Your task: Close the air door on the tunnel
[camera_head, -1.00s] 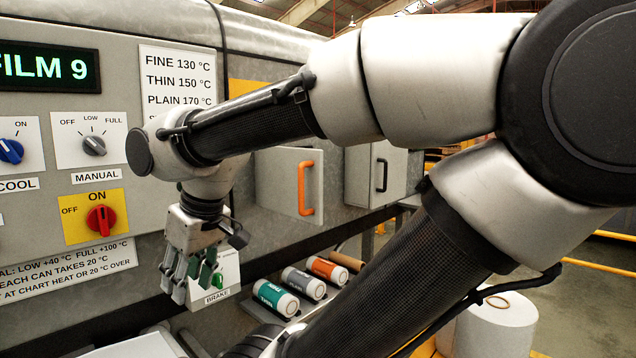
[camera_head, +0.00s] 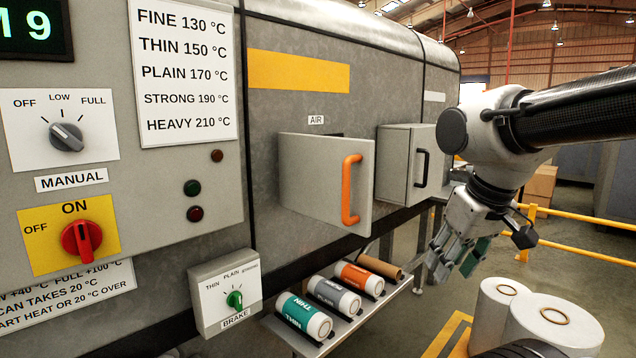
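The air door (camera_head: 318,178) is a grey panel on the tunnel (camera_head: 290,95), under a small label reading AIR. My gripper (camera_head: 455,262) hangs to the right of the door, beyond the second door, apart from the handle. Its fingers point down and hold nothing that I see. The fingers overlap in this view, so their opening is unclear.
A second grey door or box (camera_head: 398,178) with a black handle stands right of the air door. A shelf (camera_head: 388,305) with several film rolls lies below. White rolls (camera_head: 545,325) and yellow rails (camera_head: 590,253) are at the right. The control panel (camera_head: 130,190) is at the left.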

